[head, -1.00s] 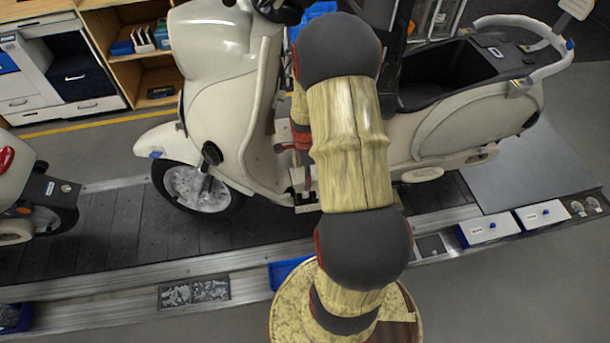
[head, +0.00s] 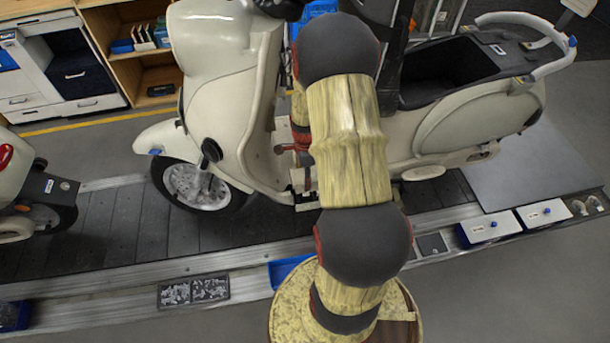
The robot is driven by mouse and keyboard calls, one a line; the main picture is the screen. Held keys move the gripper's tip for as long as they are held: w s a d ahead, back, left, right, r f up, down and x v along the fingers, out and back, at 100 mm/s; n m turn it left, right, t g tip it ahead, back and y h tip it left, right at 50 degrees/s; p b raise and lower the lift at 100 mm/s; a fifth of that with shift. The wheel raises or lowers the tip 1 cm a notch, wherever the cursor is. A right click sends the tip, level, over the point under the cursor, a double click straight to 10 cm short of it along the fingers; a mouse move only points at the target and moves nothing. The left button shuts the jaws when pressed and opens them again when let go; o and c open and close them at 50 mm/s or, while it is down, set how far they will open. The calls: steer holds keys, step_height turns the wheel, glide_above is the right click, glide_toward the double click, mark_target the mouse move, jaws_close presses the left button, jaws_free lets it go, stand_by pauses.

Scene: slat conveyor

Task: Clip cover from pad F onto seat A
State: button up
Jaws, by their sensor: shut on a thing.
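A cream scooter (head: 225,55) stands on the slat conveyor (head: 120,225), front wheel to the left. My arm rises from the bottom centre across its middle and hides part of the step-through area. A short piece of my wrist shows behind the arm's left edge. My gripper and anything in it are hidden there. Small red and dark parts (head: 290,148) show beside the arm at the scooter's floor; I cannot tell what they are. I cannot make out the cover, pad F or seat A.
Part of another scooter (head: 45,195) is at the left edge. Along the conveyor's near rail are a tray of small parts (head: 193,291), a blue bin (head: 285,268) and two white-lidded boxes (head: 489,227) (head: 543,212). Wooden shelves (head: 140,75) stand at the back left.

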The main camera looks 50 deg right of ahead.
steer(key=shift+f+b, duration=1.7)
steer(key=shift+f, duration=1.3)
steer(key=shift+f, duration=0.55)
steer(key=o, duration=1.3)
steer(key=shift+r, duration=0.1)
step_height(320, 180, up, 12)
steer(key=shift+f, duration=0.1)
